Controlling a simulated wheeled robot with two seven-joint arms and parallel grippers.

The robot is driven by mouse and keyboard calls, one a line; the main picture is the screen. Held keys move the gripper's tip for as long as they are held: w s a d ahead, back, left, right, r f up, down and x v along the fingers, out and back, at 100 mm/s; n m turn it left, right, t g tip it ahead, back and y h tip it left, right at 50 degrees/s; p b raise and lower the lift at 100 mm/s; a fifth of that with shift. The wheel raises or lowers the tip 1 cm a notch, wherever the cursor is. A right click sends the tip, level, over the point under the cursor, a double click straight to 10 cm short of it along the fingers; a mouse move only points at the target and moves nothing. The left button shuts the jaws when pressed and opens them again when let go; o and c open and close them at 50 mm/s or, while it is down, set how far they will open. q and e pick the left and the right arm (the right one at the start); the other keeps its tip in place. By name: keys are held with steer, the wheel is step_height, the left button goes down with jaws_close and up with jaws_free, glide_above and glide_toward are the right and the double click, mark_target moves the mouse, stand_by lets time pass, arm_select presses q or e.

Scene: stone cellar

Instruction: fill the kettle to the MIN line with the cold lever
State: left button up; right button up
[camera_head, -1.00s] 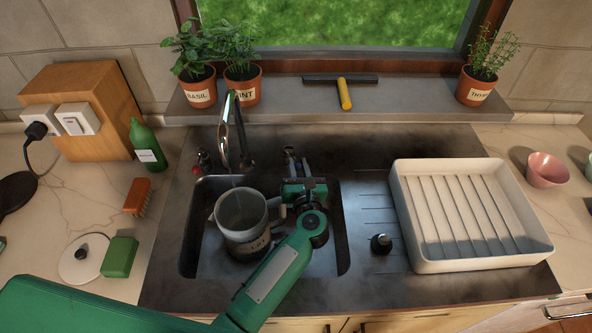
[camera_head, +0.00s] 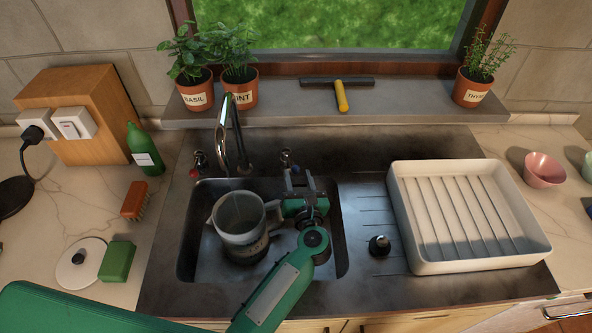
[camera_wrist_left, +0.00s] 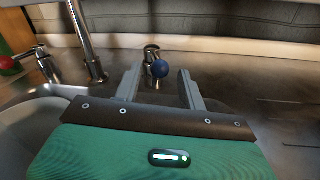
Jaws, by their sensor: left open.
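The kettle (camera_head: 238,238), pale and open-topped with a dark band near its base, stands upright in the sink under the tap (camera_head: 223,125). I cannot make out its water level, and no clear stream shows below the spout. The cold lever (camera_head: 286,159), with a blue knob (camera_wrist_left: 160,68), is behind the sink, right of the tap. My left gripper (camera_head: 295,180) is open and empty, just in front of that lever. In the left wrist view the blue knob shows beyond the gap between the fingers (camera_wrist_left: 158,88), apart from them. My right gripper is not in view.
The red-knobbed hot lever (camera_head: 196,168) is left of the tap. The kettle lid (camera_head: 72,272), a green sponge (camera_head: 118,260), a brush (camera_head: 134,200) and a green bottle (camera_head: 145,155) are left of the sink. A white drying rack (camera_head: 420,266) and a black plug (camera_head: 380,245) are to the right.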

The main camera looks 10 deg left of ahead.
arm_select(q)
steer(key=b+v, duration=0.1)
steer(key=v, duration=0.9)
steer(key=shift+s, duration=0.15)
steer(key=shift+d+r, duration=0.1)
steer(key=shift+c, duration=0.2)
